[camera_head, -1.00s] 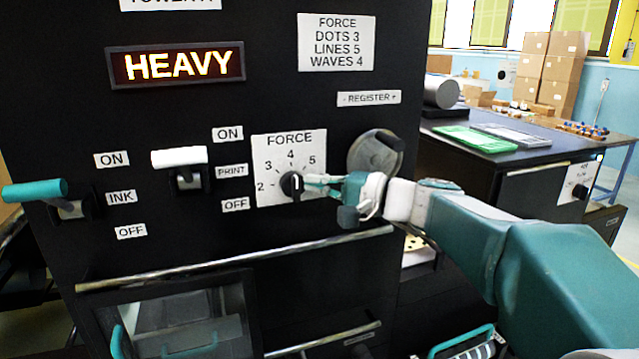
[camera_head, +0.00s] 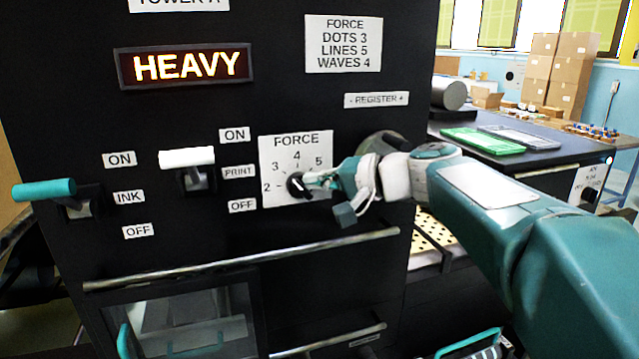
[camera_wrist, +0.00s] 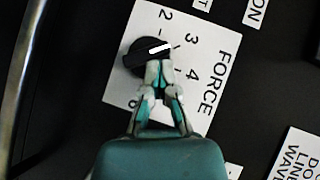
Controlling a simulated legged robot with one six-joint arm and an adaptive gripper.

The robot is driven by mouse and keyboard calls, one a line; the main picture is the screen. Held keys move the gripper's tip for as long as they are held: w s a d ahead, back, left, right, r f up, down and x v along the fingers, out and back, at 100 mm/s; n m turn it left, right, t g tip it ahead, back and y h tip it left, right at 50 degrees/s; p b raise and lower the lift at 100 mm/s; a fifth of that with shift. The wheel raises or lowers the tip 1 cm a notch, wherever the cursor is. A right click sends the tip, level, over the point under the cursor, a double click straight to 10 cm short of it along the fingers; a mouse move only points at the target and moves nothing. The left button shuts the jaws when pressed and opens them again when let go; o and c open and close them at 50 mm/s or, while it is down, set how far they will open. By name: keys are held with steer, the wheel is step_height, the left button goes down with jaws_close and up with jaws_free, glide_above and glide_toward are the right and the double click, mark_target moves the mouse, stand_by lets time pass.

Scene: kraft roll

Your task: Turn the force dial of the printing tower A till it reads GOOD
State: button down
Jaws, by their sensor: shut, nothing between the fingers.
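The black force dial (camera_head: 296,186) sits on a white FORCE plate (camera_head: 272,150) on the dark tower front. In the wrist view, the dial (camera_wrist: 135,57) has a white pointer line directed at about the 3. The lit display (camera_head: 185,66) reads HEAVY in orange. My gripper (camera_head: 312,181) reaches in from the right, its tips at the dial's right side. In the wrist view, my gripper (camera_wrist: 158,72) is shut, its tips at the dial's lower edge with nothing between them. The fingers hide the 5.
A FORCE card (camera_head: 343,45) lists DOTS 3, LINES 5, WAVES 4. A white-handled print lever (camera_head: 187,158) and a teal ink lever (camera_head: 45,190) stick out to the left. A metal rail (camera_head: 240,258) runs below the dial. The register knob (camera_head: 385,143) is partly behind my arm.

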steer(key=shift+s+a+r+n+h, duration=0.1)
steer(key=shift+a+n+h, duration=0.1)
steer(key=shift+n+h, duration=0.3)
steer(key=shift+s+a+n+h, duration=0.15)
steer(key=shift+n+h, duration=0.25)
steer(key=shift+h, duration=0.2)
steer(key=shift+a, duration=0.25)
